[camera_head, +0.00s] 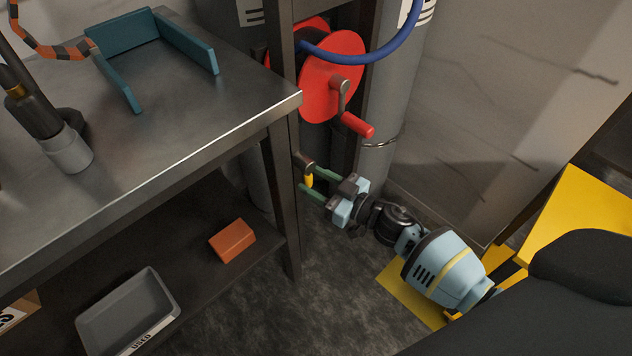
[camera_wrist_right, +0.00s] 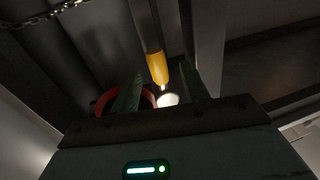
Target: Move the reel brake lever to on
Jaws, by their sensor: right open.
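The reel brake lever shows a dark pivot on the post below the red reel, with a yellow grip (camera_head: 309,181) hanging down. The red reel (camera_head: 330,80) has a crank with a red handle and a blue hose over it. My right gripper (camera_head: 312,181) is open, its green fingers pointing left, one on each side of the yellow grip as seen from the head. In the right wrist view the yellow grip (camera_wrist_right: 157,68) is just beyond the fingertips, near the right finger; whether they touch I cannot tell. My left gripper is not in view.
A metal bench (camera_head: 200,120) with a teal bracket (camera_head: 128,38) stands at left, its corner near the reel. A grey bin (camera_head: 130,312) and an orange block (camera_head: 232,240) lie on its lower shelf. A grey cylinder (camera_head: 385,110) stands behind my right gripper.

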